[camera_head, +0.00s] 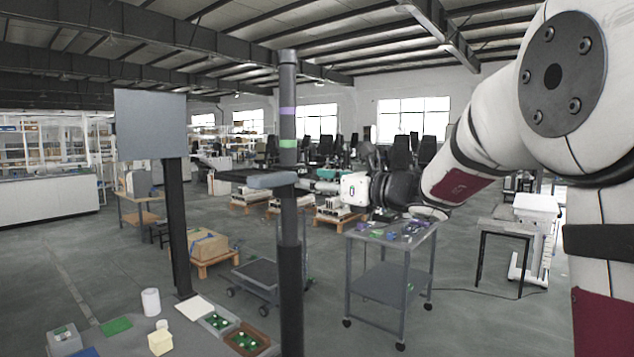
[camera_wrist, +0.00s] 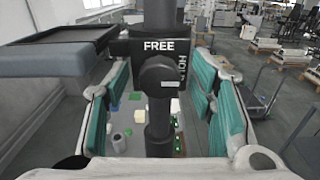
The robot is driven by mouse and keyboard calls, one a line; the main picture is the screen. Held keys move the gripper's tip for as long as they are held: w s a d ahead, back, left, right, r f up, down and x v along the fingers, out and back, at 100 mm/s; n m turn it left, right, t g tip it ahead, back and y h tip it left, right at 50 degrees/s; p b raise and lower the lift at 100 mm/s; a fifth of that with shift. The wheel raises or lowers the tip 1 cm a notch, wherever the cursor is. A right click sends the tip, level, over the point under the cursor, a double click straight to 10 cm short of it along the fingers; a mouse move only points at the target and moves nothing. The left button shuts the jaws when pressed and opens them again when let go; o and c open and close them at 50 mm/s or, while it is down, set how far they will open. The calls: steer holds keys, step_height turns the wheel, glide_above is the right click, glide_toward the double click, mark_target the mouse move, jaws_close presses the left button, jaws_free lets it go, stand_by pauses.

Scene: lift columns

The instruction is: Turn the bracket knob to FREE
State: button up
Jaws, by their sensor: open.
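The bracket (camera_wrist: 122,47) is a dark block on the column, with white FREE lettering on top and HOLD lettering running down its right side. The dark column (camera_head: 289,235) has purple and green bands in the head view. My gripper (camera_wrist: 160,88) is open, with teal-padded fingers left and right of the knob and visible gaps on both sides. In the head view my gripper (camera_head: 312,187) reaches the column from the right; the knob is hidden there.
A dark tray with a grey edge (camera_head: 271,181) juts from the column, close to my left finger in the wrist view (camera_wrist: 60,52). A grey panel (camera_head: 150,125) stands on a post at left. A wheeled cart (camera_head: 385,285) holds small parts below my arm.

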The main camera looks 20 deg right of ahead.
steer(key=shift+c, duration=0.6)
steer(key=c, duration=1)
steer(key=shift+n+b, duration=0.3)
steer(key=shift+b, duration=0.1)
steer(key=n+b, duration=0.5)
steer(key=b, duration=0.2)
steer(key=n+b, duration=0.6)
steer(key=b, duration=0.2)
steer(key=n+b, duration=0.6)
steer(key=b, duration=0.2)
steer(key=shift+s+a+f, duration=0.15)
steer(key=shift+f, duration=0.1)
steer(key=shift+r+n+b, duration=0.1)
steer(key=shift+n+b, duration=0.2)
steer(key=shift+b, duration=0.1)
steer(key=o, duration=1.1)
